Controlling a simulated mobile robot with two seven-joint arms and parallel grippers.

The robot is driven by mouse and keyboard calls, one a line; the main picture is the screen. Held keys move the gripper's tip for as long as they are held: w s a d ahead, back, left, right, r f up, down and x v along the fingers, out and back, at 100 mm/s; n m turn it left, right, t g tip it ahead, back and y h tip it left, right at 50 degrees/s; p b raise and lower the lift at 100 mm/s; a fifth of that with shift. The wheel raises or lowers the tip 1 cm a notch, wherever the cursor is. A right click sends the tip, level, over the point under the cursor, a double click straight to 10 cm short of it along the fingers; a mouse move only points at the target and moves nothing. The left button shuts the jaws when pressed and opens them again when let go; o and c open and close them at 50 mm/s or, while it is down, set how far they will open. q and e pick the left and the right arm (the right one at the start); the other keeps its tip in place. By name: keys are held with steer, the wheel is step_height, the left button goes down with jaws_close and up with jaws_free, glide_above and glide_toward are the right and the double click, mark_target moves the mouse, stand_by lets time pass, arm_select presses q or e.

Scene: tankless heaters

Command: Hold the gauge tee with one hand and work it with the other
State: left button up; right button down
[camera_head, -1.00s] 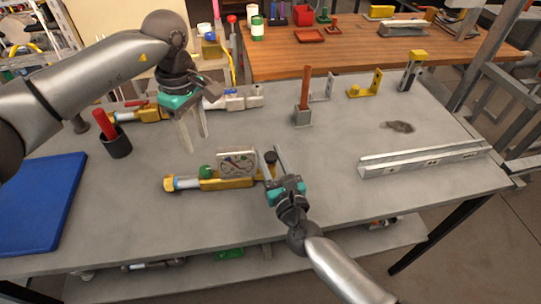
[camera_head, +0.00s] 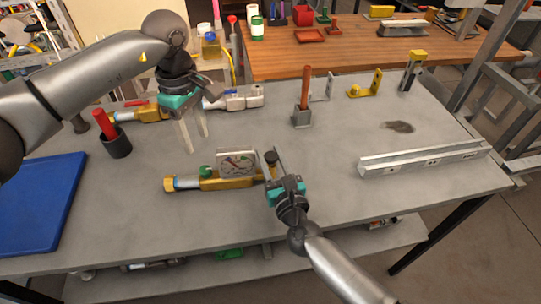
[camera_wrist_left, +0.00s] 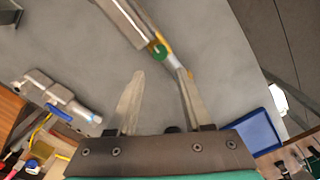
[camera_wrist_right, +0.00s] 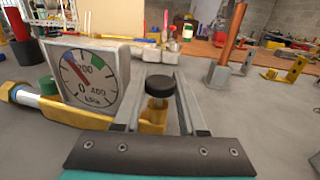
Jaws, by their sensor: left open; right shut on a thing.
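The gauge tee (camera_head: 228,183) lies on the grey bench. It has a brass body, a square dial gauge (camera_head: 237,163), a green knob (camera_head: 206,171) and a black-capped knob (camera_wrist_right: 160,87) at its right end. My right gripper (camera_head: 273,163) is shut on the brass right end of the tee, fingers on either side below the black cap in the right wrist view (camera_wrist_right: 155,112). My left gripper (camera_head: 194,138) is open and empty above the bench, up and left of the gauge. In the left wrist view the green knob (camera_wrist_left: 159,51) shows beyond the open fingers (camera_wrist_left: 158,90).
A blue mat (camera_head: 42,205) and a dark cup with a red-handled tool (camera_head: 114,143) are at left. Other valve fittings (camera_head: 235,99) lie behind my left gripper. A metal rail (camera_head: 425,159) is at right. The bench front is clear.

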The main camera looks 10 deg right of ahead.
mark_target(205, 169)
arm_select(q)
steer(key=shift+o, duration=0.9)
steer(key=shift+r, duration=0.1)
steer(key=shift+o, duration=0.5)
steer(key=shift+r, duration=0.3)
step_height(205, 169, down, 11)
steer(key=shift+r, duration=0.1)
steer(key=shift+c, duration=0.3)
jaws_close()
